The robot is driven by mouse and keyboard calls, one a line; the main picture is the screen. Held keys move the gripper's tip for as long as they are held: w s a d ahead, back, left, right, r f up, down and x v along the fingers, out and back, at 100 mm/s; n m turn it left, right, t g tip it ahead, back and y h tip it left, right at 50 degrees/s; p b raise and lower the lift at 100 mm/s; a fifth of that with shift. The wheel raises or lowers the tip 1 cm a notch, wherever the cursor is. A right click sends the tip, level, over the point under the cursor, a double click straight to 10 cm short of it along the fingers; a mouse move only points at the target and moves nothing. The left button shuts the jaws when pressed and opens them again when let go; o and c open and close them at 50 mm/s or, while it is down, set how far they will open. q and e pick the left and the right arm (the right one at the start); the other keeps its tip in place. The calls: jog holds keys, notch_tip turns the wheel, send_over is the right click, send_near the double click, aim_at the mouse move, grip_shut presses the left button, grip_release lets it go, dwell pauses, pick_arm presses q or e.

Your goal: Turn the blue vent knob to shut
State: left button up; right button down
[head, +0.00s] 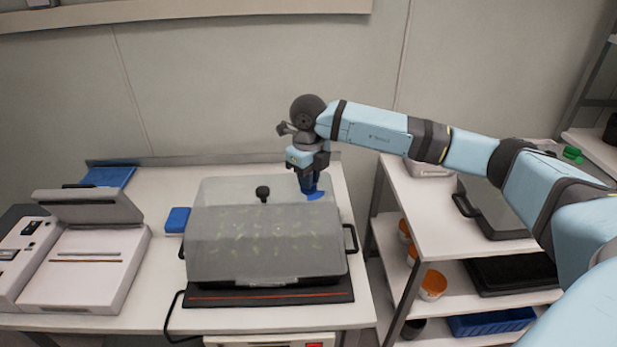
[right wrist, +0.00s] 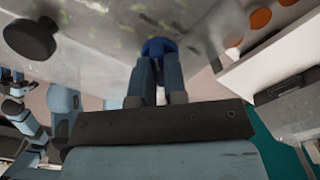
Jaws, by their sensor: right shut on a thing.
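The blue vent knob (head: 315,195) sits at the back right of the clear domed lid (head: 215,260) of the growth chamber; its blue top also shows in the right wrist view (right wrist: 158,47). My right gripper (head: 310,188) comes down on the knob from above and is shut on it. In the right wrist view the two fingers (right wrist: 157,75) close on either side of the blue knob. The gripper hides part of the knob, so its turned position cannot be told. My left gripper is not in the head view.
A black lid handle (head: 262,193) stands just left of my gripper. The chamber rests on a dark mat with a red line (head: 270,298). A blue box (head: 177,220) lies left of it. A white shelf cart (head: 410,200) stands to the right, under my right arm.

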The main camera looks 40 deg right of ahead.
jog(key=c, duration=1.1)
grip_release()
jog(key=shift+c, duration=0.2)
notch_tip(320, 180, up, 14)
jog(key=shift+f, duration=0.15)
